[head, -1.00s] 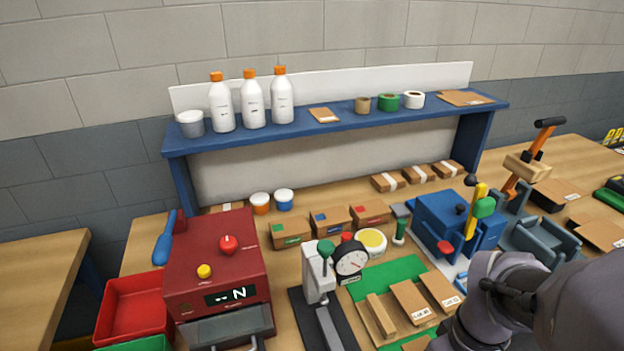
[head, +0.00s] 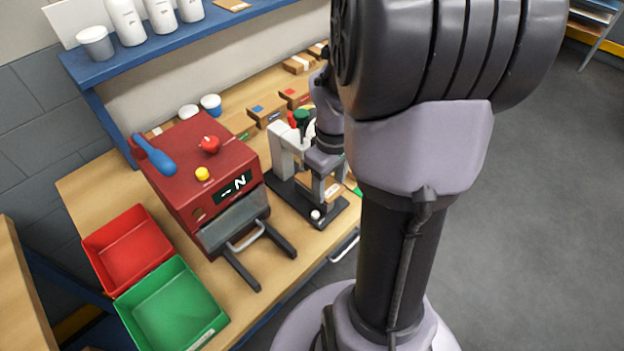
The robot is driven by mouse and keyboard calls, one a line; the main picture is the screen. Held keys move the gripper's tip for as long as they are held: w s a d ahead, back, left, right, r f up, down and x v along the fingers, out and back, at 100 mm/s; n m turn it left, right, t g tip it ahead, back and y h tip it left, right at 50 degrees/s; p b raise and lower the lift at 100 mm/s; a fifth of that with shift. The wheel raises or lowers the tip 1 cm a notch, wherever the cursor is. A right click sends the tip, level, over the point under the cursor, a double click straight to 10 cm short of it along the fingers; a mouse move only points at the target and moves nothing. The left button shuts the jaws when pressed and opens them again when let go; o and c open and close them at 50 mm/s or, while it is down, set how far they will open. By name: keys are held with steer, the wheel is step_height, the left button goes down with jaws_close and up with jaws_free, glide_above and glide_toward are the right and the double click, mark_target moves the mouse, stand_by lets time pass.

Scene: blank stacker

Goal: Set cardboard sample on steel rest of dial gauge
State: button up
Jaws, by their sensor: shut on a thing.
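The dial gauge (head: 283,150) stands on a dark base on the bench in the head view, with a green knob on top and its dial mostly hidden by my arm. My gripper (head: 318,186) points down over the front of the gauge's base, close to the gauge column. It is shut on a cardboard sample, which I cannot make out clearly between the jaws. The steel rest is largely hidden behind the gripper.
A red machine (head: 205,165) with a front handle stands left of the gauge. A red bin (head: 128,248) and a green bin (head: 170,305) sit at the left front. A blue shelf (head: 120,68) runs behind. My arm hides the bench's right side.

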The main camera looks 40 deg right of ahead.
steer(key=shift+w+a+f, duration=0.1)
steer(key=shift+w+f, duration=0.1)
steer(key=shift+w, duration=0.65)
step_height(320, 180, down, 4)
steer(key=b, duration=0.2)
steer(key=shift+r+b, duration=0.15)
steer(key=shift+b, duration=0.15)
steer(key=shift+r, duration=0.2)
steer(key=shift+f, duration=0.1)
steer(key=o, duration=1.3)
